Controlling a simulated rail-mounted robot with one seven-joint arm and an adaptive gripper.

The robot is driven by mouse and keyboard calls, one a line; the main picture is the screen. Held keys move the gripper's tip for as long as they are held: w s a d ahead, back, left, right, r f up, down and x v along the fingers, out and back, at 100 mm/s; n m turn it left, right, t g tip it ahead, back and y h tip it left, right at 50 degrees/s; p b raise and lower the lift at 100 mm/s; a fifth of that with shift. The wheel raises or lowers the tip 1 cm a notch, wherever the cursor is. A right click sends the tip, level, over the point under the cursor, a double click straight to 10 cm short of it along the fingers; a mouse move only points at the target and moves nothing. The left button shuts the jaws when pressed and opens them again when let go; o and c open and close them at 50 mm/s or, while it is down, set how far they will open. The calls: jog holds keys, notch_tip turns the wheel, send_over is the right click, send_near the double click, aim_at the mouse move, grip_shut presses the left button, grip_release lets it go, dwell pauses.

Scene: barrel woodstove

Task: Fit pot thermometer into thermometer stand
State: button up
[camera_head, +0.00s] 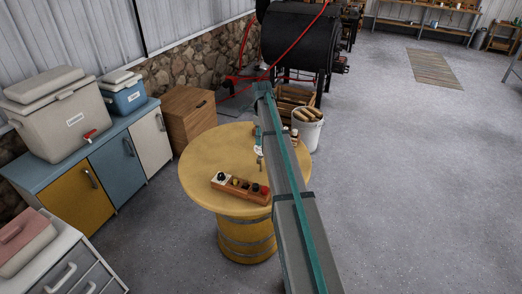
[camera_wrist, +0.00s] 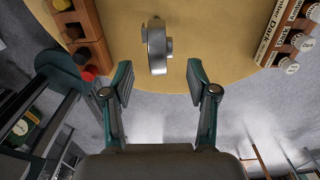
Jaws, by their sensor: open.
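A shiny metal piece with a round, disc-like part (camera_wrist: 157,48), which looks like the pot thermometer, is over the yellow round table top in the wrist view. My gripper (camera_wrist: 160,84) is open and empty, with one finger to each side below the metal piece in the picture, apart from it. A wooden block with sockets (camera_wrist: 84,25), possibly the thermometer stand, is at the upper left. It also shows on the table in the head view (camera_head: 232,188), holding several dark, yellow and red-topped pieces. My arm hides part of the table there.
The yellow barrel table (camera_head: 205,176) has clear top at its left. A wooden rack of small labelled bottles (camera_wrist: 276,42) is at the upper right in the wrist view. A white bucket of logs (camera_head: 307,132) and a black barrel stove (camera_head: 292,38) stand behind the table.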

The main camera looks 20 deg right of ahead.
aim_at(261, 147)
jog(key=shift+w+f+p, duration=0.15)
jog(key=shift+f+p, duration=1)
jog(key=shift+f, duration=1.85)
grip_shut()
